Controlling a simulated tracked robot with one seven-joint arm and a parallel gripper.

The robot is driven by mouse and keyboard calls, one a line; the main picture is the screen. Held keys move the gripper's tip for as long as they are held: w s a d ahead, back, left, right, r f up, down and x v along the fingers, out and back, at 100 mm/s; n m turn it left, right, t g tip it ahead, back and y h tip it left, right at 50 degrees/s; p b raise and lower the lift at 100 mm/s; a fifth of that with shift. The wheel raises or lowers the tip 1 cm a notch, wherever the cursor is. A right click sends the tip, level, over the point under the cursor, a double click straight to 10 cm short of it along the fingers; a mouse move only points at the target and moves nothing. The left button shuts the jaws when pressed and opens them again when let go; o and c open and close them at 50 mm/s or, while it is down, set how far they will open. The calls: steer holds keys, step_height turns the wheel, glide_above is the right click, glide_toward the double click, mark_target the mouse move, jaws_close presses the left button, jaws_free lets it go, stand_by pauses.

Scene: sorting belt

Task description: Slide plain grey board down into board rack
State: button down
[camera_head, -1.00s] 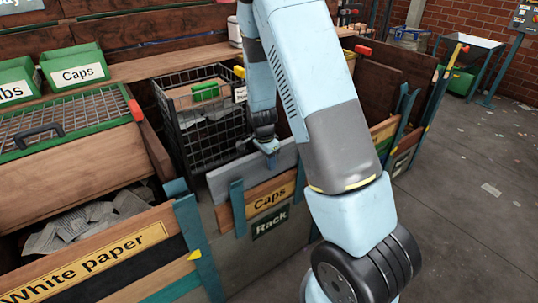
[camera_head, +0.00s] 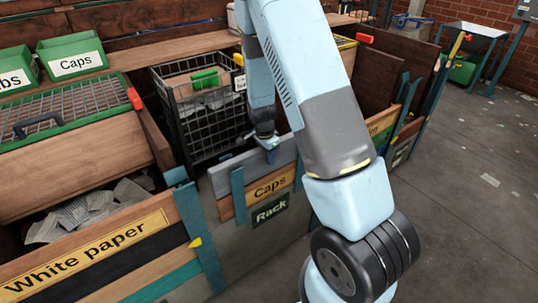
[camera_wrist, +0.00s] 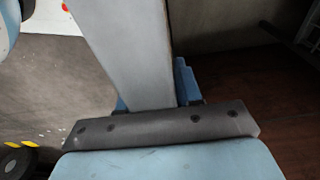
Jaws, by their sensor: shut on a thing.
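The plain grey board (camera_head: 228,172) stands on edge at the board rack in the head view, behind the Caps board (camera_head: 272,187). Its upper strip shows above that board; its lower part is hidden. The rack has blue uprights (camera_head: 238,196) and a green Rack label (camera_head: 271,210). My gripper (camera_head: 268,144) is shut on the board's top edge, right of its middle. In the wrist view the grey board (camera_wrist: 125,45) runs away between my gripper's fingers (camera_wrist: 152,100). Whether the board touches the rack's bottom cannot be seen.
A black wire basket (camera_head: 205,130) with a green-handled item stands close behind the rack. The White paper bin (camera_head: 85,250) lies to the left. More boards (camera_head: 385,85) stand upright at right. Open floor (camera_head: 470,200) lies to the right.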

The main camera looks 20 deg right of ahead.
steer(key=shift+f, duration=0.25)
steer(key=c, duration=0.7)
jaws_free()
steer(key=r, duration=0.4)
steer(key=a+r, duration=0.1)
steer(key=r, duration=0.8)
steer(key=shift+s+a+r, duration=0.2)
steer(key=shift+a+r, duration=0.05)
